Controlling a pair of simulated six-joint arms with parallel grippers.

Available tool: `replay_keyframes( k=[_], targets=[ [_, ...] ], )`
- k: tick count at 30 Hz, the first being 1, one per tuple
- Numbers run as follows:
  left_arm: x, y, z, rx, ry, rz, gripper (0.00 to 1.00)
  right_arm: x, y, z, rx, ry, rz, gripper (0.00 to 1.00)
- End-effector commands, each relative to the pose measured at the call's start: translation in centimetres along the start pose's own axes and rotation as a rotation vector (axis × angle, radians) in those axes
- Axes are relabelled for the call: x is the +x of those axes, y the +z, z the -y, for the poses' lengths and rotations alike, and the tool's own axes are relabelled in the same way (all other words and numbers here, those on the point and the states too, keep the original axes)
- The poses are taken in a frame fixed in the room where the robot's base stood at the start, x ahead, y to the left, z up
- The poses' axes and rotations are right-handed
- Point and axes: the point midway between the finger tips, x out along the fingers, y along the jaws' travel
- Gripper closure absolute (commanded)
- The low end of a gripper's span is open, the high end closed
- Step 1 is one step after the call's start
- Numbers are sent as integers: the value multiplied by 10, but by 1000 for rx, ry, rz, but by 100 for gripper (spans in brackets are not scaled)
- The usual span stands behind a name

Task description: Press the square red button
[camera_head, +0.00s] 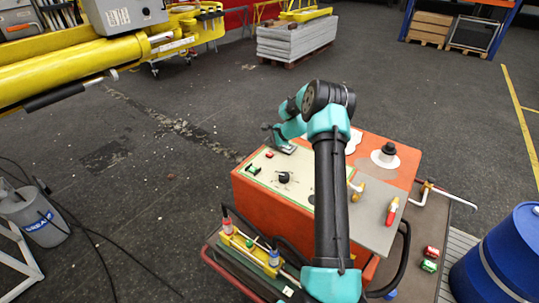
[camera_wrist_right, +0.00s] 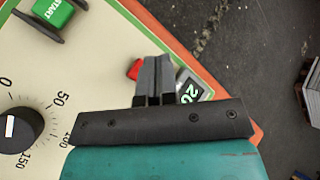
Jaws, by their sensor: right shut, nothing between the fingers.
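A small red button (camera_head: 269,154) sits on the cream panel of the orange control box in the head view. In the right wrist view, the red button (camera_wrist_right: 134,69) shows only in part, just left of my fingers, which hide the rest. My right gripper (camera_head: 275,146) is at the far edge of the panel, close to the button. In the wrist view, my right gripper (camera_wrist_right: 155,76) has its two dark fingers together with nothing between them. I cannot tell whether the fingertips touch the button. My left gripper is not in view.
A green START button (camera_wrist_right: 53,11) and a black dial (camera_wrist_right: 18,130) share the panel, with a small display (camera_wrist_right: 190,92) beside my fingers. A red-handled lever (camera_head: 391,211) and a black knob (camera_head: 388,152) stand on the box. A blue barrel (camera_head: 500,262) is at right.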

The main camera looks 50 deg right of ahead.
Motion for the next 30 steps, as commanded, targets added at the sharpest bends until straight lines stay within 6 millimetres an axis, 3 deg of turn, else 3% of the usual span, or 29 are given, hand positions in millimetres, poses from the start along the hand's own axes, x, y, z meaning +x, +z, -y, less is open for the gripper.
replay_keyframes(
  k=[8,30],
  targets=[
    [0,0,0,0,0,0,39,-12,9,9,-1,-1,0,100],
    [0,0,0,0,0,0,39,-13,9,9,-1,0,-1,100]
  ],
)
